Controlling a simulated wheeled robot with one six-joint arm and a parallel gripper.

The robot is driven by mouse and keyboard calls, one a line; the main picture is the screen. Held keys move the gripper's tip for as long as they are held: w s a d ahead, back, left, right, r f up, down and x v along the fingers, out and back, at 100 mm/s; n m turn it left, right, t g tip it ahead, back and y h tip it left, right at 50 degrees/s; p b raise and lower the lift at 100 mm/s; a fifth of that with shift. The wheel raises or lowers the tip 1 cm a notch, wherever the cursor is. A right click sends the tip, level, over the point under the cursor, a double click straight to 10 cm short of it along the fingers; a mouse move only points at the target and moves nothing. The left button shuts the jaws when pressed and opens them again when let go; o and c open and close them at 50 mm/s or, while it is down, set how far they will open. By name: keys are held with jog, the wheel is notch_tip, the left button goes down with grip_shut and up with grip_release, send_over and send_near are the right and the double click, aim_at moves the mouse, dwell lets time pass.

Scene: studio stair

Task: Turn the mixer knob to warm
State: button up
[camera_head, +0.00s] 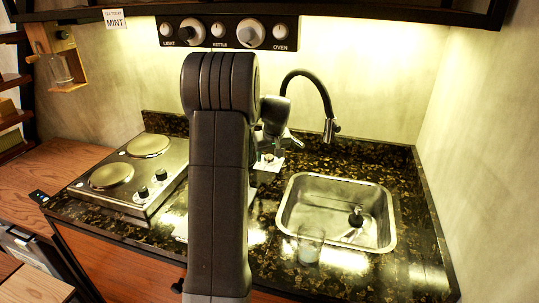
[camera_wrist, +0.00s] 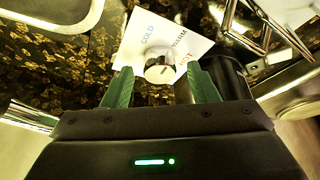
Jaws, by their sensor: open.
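The mixer knob (camera_wrist: 159,72) is a small pale round knob on a white card (camera_wrist: 135,45) marked COLD, WARM and HOT. A short dark mark shows on its face, but I cannot tell surely which word it points at. My gripper (camera_wrist: 159,68) is open, with one green finger on each side of the knob and gaps visible between fingers and knob. In the head view, the card (camera_head: 271,166) lies on the dark counter behind my arm, left of the sink. My gripper there is mostly hidden by my arm.
A black gooseneck tap (camera_head: 318,88) rises behind the steel sink (camera_head: 287,213). A clear glass (camera_head: 310,243) stands at the sink's front edge. A two-plate hob (camera_head: 130,172) is at left. A wall panel (camera_head: 200,33) carries several knobs. Chrome wires (camera_wrist: 262,30) lie close right of the card.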

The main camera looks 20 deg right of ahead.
jog(key=shift+f, duration=0.2)
jog(key=c, duration=1)
jog(key=shift+m+h, duration=0.6)
jog(key=shift+m, duration=0.9)
jog(key=o, duration=1)
